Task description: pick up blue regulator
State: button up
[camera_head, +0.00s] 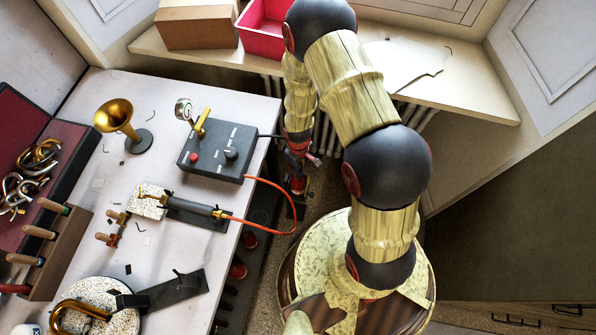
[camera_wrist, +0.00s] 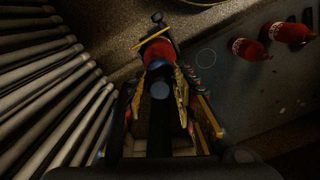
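My gripper (camera_wrist: 162,82) shows in the wrist view, with a gold-toned finger on either side. A small dull blue round part (camera_wrist: 160,90) lies between the fingers, with a dark gap at its sides; it may be the blue regulator. A red cylinder (camera_wrist: 157,52) shows just beyond it, and I cannot tell if the two are joined. In the head view my gripper (camera_head: 298,150) hangs low beside the workbench's right edge, over the floor. The blue part cannot be made out there.
Two red bottles (camera_wrist: 249,48) (camera_wrist: 289,33) lie right of my gripper in the wrist view. A ribbed radiator (camera_wrist: 52,88) is close on the left. The workbench (camera_head: 185,258) carries a black control box (camera_head: 217,150), with an orange cable (camera_head: 285,183) hanging over its edge.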

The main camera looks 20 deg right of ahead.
jog(key=c, duration=0.6)
grip_shut()
jog(key=shift+r, duration=0.45)
notch_tip(320, 180, up, 2)
jog(key=shift+r+p, duration=0.15)
jog(key=shift+p, duration=0.7)
jog(key=s+a+r+p, duration=0.1)
jog(key=s+r+p, duration=0.8)
jog(key=s+r, duration=0.5)
jog(key=shift+r, duration=0.45)
jog(key=shift+w+a, duration=0.1)
jog(key=shift+w, duration=0.05)
